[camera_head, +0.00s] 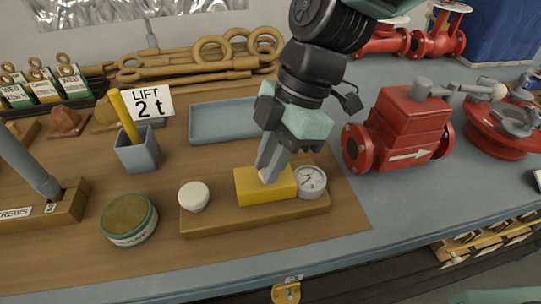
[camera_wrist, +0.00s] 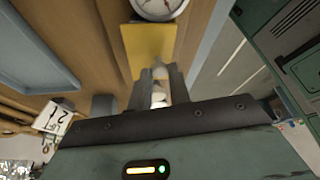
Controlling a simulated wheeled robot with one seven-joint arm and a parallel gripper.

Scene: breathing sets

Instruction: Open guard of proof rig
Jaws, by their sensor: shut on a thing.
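The proof rig is a wooden base (camera_head: 255,219) with a yellow guard (camera_head: 253,186) over its middle, a round white button (camera_head: 194,196) at the left and a dial gauge (camera_head: 310,182) at the right. The guard looks closed and lies flat. My gripper (camera_head: 268,172) comes down onto the guard's top, its fingers shut on a small pale tab there. In the wrist view, the yellow guard (camera_wrist: 147,45) and gauge (camera_wrist: 158,6) lie beyond my fingertips (camera_wrist: 159,70). The fingers hide most of the tab.
An empty blue-grey tray (camera_head: 235,121) lies behind the rig. A grey cup with a yellow stick (camera_head: 138,152) and a round green tin (camera_head: 129,219) stand to the left. A red valve block (camera_head: 407,128) stands to the right. The mat in front is clear.

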